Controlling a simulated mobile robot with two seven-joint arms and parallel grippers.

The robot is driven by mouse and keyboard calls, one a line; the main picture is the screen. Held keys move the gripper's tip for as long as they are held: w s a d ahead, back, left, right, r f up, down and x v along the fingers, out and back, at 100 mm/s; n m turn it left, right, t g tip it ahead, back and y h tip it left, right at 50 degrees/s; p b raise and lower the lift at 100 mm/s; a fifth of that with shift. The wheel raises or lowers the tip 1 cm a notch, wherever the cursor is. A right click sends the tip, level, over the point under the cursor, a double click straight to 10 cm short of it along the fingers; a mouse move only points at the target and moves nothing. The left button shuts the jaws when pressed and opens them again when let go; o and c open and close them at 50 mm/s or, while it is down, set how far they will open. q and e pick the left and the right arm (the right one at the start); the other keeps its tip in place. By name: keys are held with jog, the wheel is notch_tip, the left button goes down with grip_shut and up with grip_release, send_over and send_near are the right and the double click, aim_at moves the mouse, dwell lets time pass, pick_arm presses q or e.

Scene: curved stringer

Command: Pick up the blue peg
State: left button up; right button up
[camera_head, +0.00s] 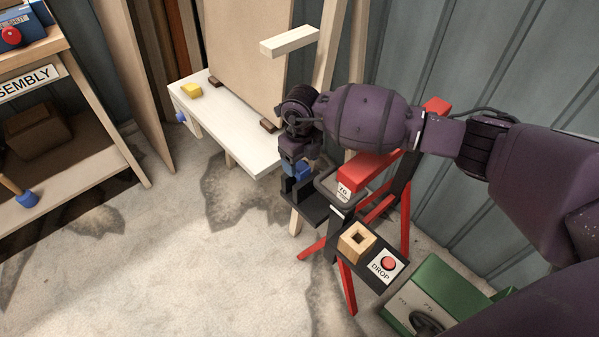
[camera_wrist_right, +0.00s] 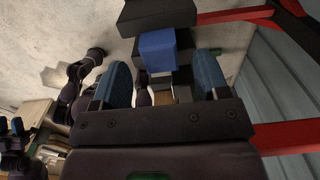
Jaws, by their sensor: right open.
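The blue peg (camera_wrist_right: 157,50) is a small blue block seated between black blocks of a dark holder in the right wrist view. In the head view its blue shows (camera_head: 300,169) just under my right gripper (camera_head: 296,163), partly hidden by it. The black holder (camera_head: 306,209) is on the red stand. My right gripper's two blue-padded fingers (camera_wrist_right: 162,82) are apart, one to each side of the peg's line in the wrist view, with nothing held. The peg appears just beyond the fingertips; I cannot tell the exact gap.
Beside the holder are a grey tray (camera_head: 341,186), a wooden block with a square hole (camera_head: 356,241) and a red button marked DROP (camera_head: 389,264). A green box (camera_head: 441,289) stands at right. A white table (camera_head: 228,130) with a yellow block (camera_head: 191,90) is left. Open floor lies in front.

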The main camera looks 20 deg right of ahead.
aim_at(301, 166)
notch_tip(301, 166, down, 2)
jog(key=shift+s+f, duration=0.1)
jog(key=shift+f, duration=0.1)
jog(key=shift+f+b, duration=0.3)
jog(key=shift+f, duration=0.05)
jog(key=shift+r, duration=0.15)
jog(key=c, duration=1)
pick_arm(q)
jog(key=shift+w+d, duration=0.15)
jog(key=shift+w, duration=0.05)
